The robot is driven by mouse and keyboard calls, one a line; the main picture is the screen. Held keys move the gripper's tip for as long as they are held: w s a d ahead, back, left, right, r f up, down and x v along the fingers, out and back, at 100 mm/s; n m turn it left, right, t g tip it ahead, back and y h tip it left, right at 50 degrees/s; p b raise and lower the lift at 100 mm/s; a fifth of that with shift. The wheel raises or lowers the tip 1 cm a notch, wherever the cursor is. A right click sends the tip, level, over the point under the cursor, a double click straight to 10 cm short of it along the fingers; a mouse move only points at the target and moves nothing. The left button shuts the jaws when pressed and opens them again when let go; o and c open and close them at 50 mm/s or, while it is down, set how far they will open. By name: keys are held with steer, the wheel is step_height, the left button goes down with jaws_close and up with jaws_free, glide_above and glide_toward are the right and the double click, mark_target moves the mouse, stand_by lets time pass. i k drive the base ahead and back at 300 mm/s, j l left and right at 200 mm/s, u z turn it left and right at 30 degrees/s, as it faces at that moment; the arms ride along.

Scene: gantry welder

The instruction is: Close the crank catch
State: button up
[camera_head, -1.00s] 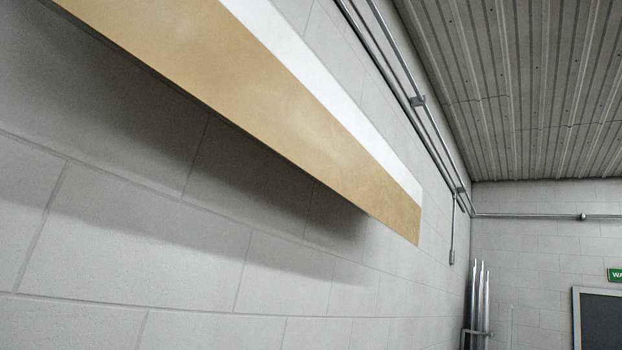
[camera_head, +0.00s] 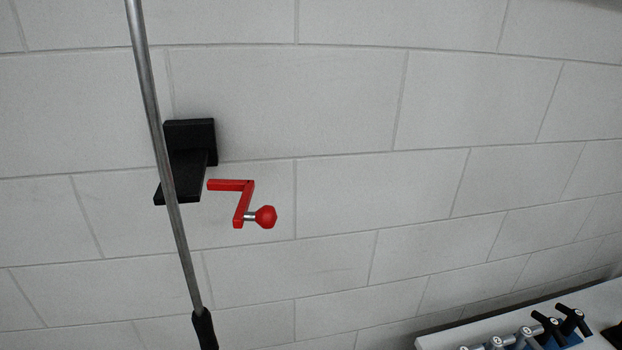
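A red crank (camera_head: 243,203) with a round red knob (camera_head: 266,217) stands out from a grey block wall, left of the middle of the view. Next to it on its left is a black bracket (camera_head: 190,150) fixed to the wall. A long thin metal rod (camera_head: 155,110) with a black grip (camera_head: 204,328) at its lower end passes in front of the bracket and partly hides it. I take the crank and bracket to be the crank catch. My gripper is not in view.
At the lower right is a white surface (camera_head: 440,340) carrying several black-handled fittings (camera_head: 572,320) on a blue part. The wall to the right of the crank is bare.

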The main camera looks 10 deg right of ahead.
mark_target(266, 216)
steer(key=i+u, duration=0.3)
steer(key=i, duration=0.2)
steer(key=i+l+u, duration=0.1)
steer(key=i+u, duration=0.2)
steer(key=i, duration=0.25)
